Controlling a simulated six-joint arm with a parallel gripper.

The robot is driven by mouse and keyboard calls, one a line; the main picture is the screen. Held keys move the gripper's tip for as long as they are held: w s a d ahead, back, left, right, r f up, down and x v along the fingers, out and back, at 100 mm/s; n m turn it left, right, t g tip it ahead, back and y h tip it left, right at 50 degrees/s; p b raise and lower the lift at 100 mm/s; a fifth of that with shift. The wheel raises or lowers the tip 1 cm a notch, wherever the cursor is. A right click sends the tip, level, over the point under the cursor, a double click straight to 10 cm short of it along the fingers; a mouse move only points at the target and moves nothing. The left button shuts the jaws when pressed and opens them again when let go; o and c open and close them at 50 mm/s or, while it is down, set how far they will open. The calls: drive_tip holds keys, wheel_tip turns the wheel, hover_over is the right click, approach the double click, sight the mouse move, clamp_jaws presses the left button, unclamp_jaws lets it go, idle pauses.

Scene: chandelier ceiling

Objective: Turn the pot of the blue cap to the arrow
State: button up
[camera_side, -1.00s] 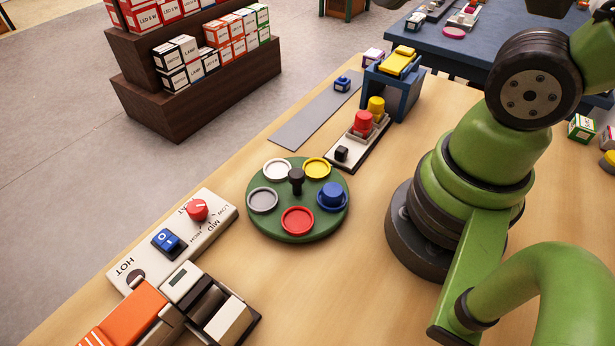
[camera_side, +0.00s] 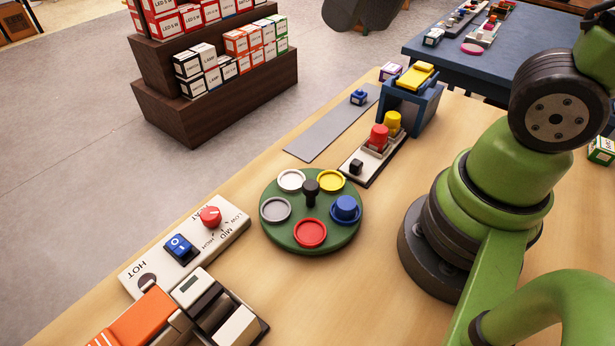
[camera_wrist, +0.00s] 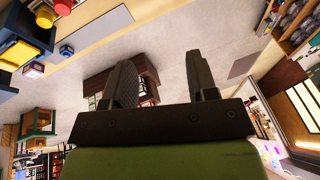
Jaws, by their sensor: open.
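The green round turntable (camera_side: 312,243) lies on the table in the side view. It carries coloured rings around a black centre knob (camera_side: 311,192). The blue cap (camera_side: 345,207) sits in the blue ring on its right side. I cannot make out an arrow. My gripper (camera_wrist: 165,82) is open and empty in the wrist view, away from the turntable, with the floor and a shelf beyond its fingers.
A control panel (camera_side: 150,262) with a red dial lies left of the turntable. A button strip (camera_side: 369,165) with red and yellow caps lies behind, beside a grey strip (camera_side: 325,134) and blue stand (camera_side: 425,104). Bare wood lies in front of the turntable.

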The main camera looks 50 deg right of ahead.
drive_tip(key=w+a+f+n+g+h, duration=0.1)
drive_tip(key=w+a+f+n+g, duration=0.1)
drive_tip(key=w+f+g, duration=0.25)
drive_tip(key=n+g+h, duration=0.2)
drive_tip(key=n+g, duration=0.1)
drive_tip(key=g, duration=0.1)
approach(309, 184)
drive_tip(key=shift+t, duration=0.35)
drive_tip(key=x, duration=0.8)
drive_tip(key=shift+s+f, duration=0.15)
drive_tip(key=shift+s, duration=0.3)
clamp_jaws()
